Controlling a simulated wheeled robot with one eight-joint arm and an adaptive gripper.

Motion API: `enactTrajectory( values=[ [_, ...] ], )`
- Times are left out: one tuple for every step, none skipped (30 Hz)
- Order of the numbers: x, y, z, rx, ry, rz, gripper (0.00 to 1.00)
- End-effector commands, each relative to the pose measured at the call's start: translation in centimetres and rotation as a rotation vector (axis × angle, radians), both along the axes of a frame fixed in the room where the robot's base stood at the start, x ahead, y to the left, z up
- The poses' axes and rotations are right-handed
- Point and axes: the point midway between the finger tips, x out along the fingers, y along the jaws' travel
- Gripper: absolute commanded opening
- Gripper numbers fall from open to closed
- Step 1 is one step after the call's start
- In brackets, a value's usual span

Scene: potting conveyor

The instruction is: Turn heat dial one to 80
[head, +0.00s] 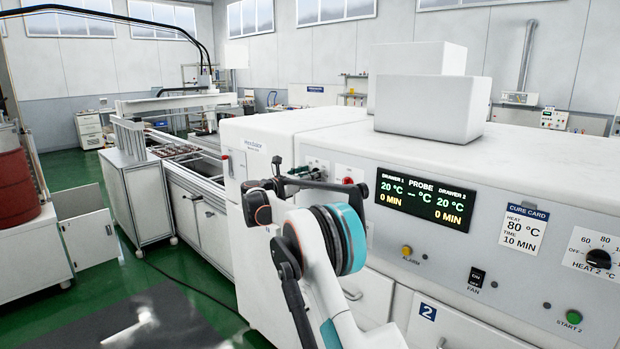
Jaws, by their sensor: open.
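Heat dial one cannot be made out clearly. A small pale label (318,163) with dark marks shows on the oven front left of the display, just behind my gripper, too small to read. My gripper (318,178) is black, seen from behind and the side, in front of the left part of the panel. It is open, with nothing seen in it. I cannot tell whether it touches the panel. The display (421,199) reads 20 °C and 0 MIN for both drawers. The cure card (523,230) reads heat 80 °C, time 10 min.
The Heat 2 dial (598,259) is at the right edge, with a green Start 2 button (573,317) below it. An amber alarm button (407,250) and a fan switch (477,277) sit below the display. A conveyor (185,160) stands at left.

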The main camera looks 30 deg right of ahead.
Motion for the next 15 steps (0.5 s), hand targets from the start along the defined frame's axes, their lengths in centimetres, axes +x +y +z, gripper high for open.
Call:
enactTrajectory(
  values=[
    [0.01, -0.02, 0.01, 0.000, 0.000, 0.000, 0.55],
    [0.01, -0.02, 0.01, 0.000, 0.000, 0.000, 0.55],
    [0.00, -0.01, 0.01, 0.000, 0.000, 0.000, 0.55],
    [0.00, -0.01, 0.01, 0.000, 0.000, 0.000, 0.55],
    [0.00, 0.00, 0.01, 0.000, 0.000, 0.000, 0.55],
    [-0.01, 0.00, 0.01, 0.000, 0.000, 0.000, 0.50],
    [-0.01, 0.00, 0.01, 0.000, 0.000, 0.000, 0.44],
    [-0.01, 0.01, 0.01, 0.000, 0.000, 0.000, 0.37],
    [-0.01, 0.01, 0.01, 0.000, 0.000, 0.000, 0.28],
    [-0.01, 0.01, 0.01, 0.000, 0.000, 0.000, 0.21],
    [-0.01, 0.01, 0.01, 0.000, 0.000, 0.000, 0.14],
    [-0.02, 0.02, 0.01, 0.000, 0.000, 0.000, 0.11],
    [-0.02, 0.02, 0.01, 0.000, 0.000, 0.000, 0.11],
    [-0.02, 0.02, 0.01, 0.000, 0.000, 0.000, 0.11],
    [-0.02, 0.02, 0.01, 0.000, 0.000, 0.000, 0.11]
  ],
)
